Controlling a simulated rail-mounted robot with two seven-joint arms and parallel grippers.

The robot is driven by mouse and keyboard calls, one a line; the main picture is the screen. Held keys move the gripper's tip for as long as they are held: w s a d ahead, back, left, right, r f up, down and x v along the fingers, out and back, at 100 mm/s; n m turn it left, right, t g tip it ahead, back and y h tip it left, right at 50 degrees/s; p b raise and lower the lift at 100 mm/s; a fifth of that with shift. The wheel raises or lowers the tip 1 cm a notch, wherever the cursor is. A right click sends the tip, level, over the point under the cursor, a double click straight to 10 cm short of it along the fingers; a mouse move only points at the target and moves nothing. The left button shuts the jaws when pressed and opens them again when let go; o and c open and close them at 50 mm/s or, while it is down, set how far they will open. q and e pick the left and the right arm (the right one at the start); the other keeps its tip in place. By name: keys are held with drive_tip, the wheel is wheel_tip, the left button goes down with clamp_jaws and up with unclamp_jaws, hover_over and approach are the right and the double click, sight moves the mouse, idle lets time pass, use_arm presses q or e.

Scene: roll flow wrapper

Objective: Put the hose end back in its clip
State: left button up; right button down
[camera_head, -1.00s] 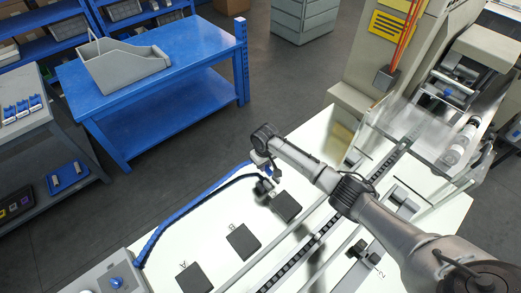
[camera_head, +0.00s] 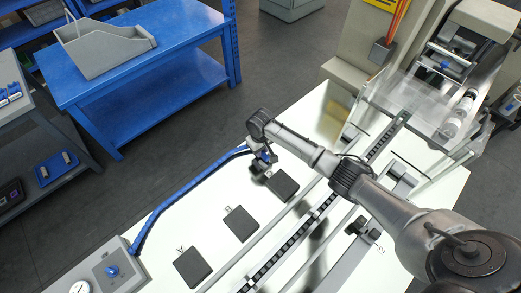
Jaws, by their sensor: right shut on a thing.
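The blue hose (camera_head: 190,193) runs from the grey box with the blue knob (camera_head: 112,271) across the white table top to my right gripper. My right gripper (camera_head: 265,157) points down near the table's far edge, just behind the farthest black pad. It is shut on the hose end, which is mostly hidden by the fingers and wrist. A small dark fitting (camera_head: 257,168) shows right by the fingertips and may be the clip. I cannot tell whether the hose end sits in it or just above it. My left gripper is not in view.
Black pads (camera_head: 193,267) lie in a row on the white table. A dark slotted rail (camera_head: 272,262) runs alongside them. The wrapper machine (camera_head: 455,70) stands at the upper right. A blue bench (camera_head: 150,88) with a grey bin (camera_head: 103,50) is across the aisle.

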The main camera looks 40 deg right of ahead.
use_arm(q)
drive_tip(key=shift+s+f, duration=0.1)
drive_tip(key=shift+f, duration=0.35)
use_arm(e)
drive_tip(key=shift+s+d+f, duration=0.1)
drive_tip(key=shift+s+f, duration=0.05)
drive_tip(key=shift+f, duration=0.45)
drive_tip(key=c, duration=1.3)
unclamp_jaws()
drive_tip(key=shift+f, duration=0.1)
use_arm(q)
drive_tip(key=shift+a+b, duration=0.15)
drive_tip(key=shift+b, duration=0.15)
use_arm(e)
drive_tip(key=o, duration=0.4)
drive_tip(key=shift+s+f, duration=0.1)
drive_tip(key=shift+w+r, duration=0.25)
drive_tip(key=shift+w, duration=0.1)
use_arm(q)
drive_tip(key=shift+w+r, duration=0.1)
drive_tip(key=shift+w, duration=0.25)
use_arm(e)
drive_tip(key=shift+r, duration=0.1)
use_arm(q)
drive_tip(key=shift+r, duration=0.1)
use_arm(e)
drive_tip(key=shift+r, duration=0.3)
